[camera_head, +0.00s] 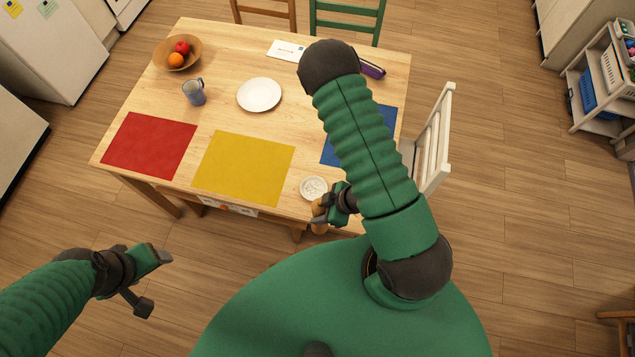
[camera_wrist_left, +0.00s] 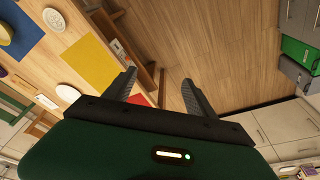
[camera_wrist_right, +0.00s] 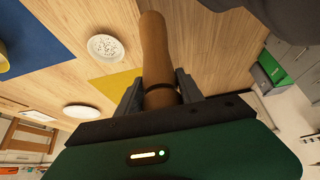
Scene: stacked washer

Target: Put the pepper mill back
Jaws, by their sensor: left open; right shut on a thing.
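The pepper mill is a brown wooden cylinder with a dark ring. It shows large in the right wrist view as the pepper mill (camera_wrist_right: 155,55), between the fingers of my right gripper (camera_wrist_right: 160,92). In the head view the pepper mill (camera_head: 320,220) is partly hidden by my right gripper (camera_head: 333,208), near the table's front edge beside the small white speckled dish (camera_head: 313,188). I cannot tell whether its base touches the table. My left gripper (camera_wrist_left: 160,85) is open and empty, off the table at the lower left of the head view (camera_head: 152,281).
The wooden table (camera_head: 225,60) holds a red mat (camera_head: 150,145), a yellow mat (camera_head: 244,168), a blue mat (camera_head: 388,120), a white plate (camera_head: 259,95), a mug (camera_head: 194,92) and a fruit bowl (camera_head: 165,53). A white chair (camera_head: 432,140) stands at the right side.

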